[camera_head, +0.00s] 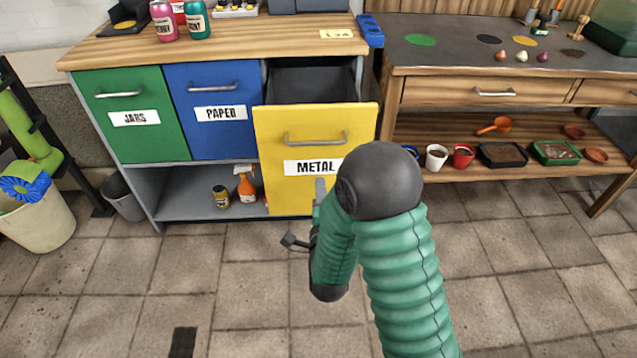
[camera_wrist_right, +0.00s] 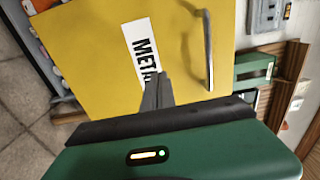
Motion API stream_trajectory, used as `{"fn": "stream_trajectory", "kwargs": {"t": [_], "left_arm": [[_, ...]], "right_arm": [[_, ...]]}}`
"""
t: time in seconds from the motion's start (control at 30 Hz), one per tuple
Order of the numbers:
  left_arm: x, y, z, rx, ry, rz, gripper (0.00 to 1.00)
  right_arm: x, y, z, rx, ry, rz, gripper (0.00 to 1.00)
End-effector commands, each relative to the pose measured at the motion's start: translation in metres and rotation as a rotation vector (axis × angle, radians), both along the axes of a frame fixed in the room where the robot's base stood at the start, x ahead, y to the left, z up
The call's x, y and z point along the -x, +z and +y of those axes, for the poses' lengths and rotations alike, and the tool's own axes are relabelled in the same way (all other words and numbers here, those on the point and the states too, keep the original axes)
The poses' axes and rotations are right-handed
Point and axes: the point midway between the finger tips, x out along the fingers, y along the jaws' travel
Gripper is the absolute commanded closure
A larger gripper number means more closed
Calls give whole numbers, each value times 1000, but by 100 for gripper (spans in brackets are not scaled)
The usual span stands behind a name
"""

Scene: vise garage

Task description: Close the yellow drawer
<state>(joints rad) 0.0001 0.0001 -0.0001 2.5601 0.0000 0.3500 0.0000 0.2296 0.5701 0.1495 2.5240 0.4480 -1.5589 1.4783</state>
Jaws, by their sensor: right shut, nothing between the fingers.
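The yellow drawer (camera_head: 270,150), labelled METAL, stands pulled out from the cabinet in the head view, and its dark inside shows behind the front. Its metal handle (camera_head: 316,138) is on the upper part of the front. My right gripper (camera_head: 320,188) is in front of the lower part of the drawer front, near the label. In the right wrist view the yellow front (camera_wrist_right: 90,50) fills much of the picture, and my shut, empty fingers (camera_wrist_right: 157,90) overlap the end of the label. I cannot tell whether they touch it. My left gripper is not in view.
The green drawer (camera_head: 130,120) and blue drawer (camera_head: 212,110) beside it are shut. A spray bottle (camera_head: 245,187) and a can (camera_head: 221,196) stand on the shelf below. Cans (camera_head: 196,20) stand on the wooden top. A workbench (camera_head: 440,90) is at the right. The tiled floor in front is clear.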

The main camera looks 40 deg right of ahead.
Motion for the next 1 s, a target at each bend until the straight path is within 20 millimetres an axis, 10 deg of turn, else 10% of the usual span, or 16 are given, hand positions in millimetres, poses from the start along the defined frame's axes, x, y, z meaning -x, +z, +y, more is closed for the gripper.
{"fn": "stream_trajectory", "kwargs": {"t": [0.13, 0.5, 1.0], "left_arm": [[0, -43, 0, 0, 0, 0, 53], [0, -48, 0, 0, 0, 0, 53], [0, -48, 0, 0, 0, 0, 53]], "right_arm": [[-10, -6, -7, 4, 3, -7, 100], [-60, 0, -38, 2, 2, 0, 100], [-66, 1, -40, 2, 3, 1, 100]]}}
